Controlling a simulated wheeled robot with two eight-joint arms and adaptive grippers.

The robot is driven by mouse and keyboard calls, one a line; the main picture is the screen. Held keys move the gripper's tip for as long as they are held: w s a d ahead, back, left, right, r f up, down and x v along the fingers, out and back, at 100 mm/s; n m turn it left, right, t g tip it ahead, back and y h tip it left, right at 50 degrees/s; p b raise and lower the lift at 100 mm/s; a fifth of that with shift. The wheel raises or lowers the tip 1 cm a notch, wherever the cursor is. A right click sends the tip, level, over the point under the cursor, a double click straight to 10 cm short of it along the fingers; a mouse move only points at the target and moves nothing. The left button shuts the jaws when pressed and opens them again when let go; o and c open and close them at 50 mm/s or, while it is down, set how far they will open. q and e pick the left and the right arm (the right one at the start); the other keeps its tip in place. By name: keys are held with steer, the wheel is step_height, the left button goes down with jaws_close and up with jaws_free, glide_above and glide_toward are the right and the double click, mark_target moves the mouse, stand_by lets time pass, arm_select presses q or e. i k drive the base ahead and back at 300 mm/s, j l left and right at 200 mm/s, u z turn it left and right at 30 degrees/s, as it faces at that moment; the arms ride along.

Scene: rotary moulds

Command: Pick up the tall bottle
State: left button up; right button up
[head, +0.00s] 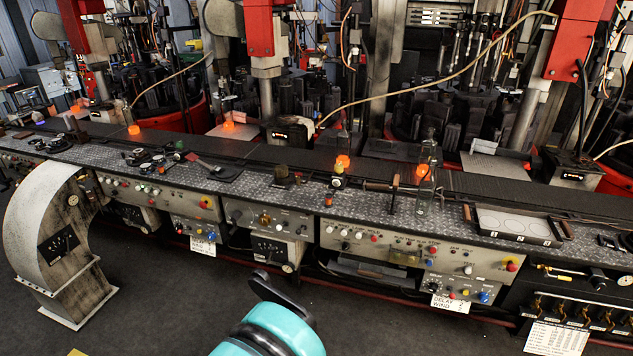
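The tall bottle (421,201) is clear glass and stands upright on the patterned metal bench top, right of the middle in the head view. An orange glow shows at its middle; I cannot tell whether it is in the glass or behind it. A teal arm of mine, seemingly the left, comes in at the bottom. A dark part at its end seems to be my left gripper (276,290), low in front of the bench and well apart from the bottle. Its fingertips are not clear. My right gripper is not in view.
Glowing orange pieces (342,161) stand along the dark conveyor (290,152) behind the bench top. A flat tray (513,226) lies right of the bottle. A horizontal rod (385,187) lies just left of it. A curved grey chute (45,215) stands at left. The floor in front is clear.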

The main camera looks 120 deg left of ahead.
mark_target(429, 185)
steer(key=u, duration=3.4)
steer(key=i+j+z, duration=0.15)
steer(key=i+j, duration=0.3)
steer(key=i, duration=0.25)
steer(key=i+j+z, duration=0.2)
steer(key=i+j, duration=0.3)
steer(key=i, duration=0.15)
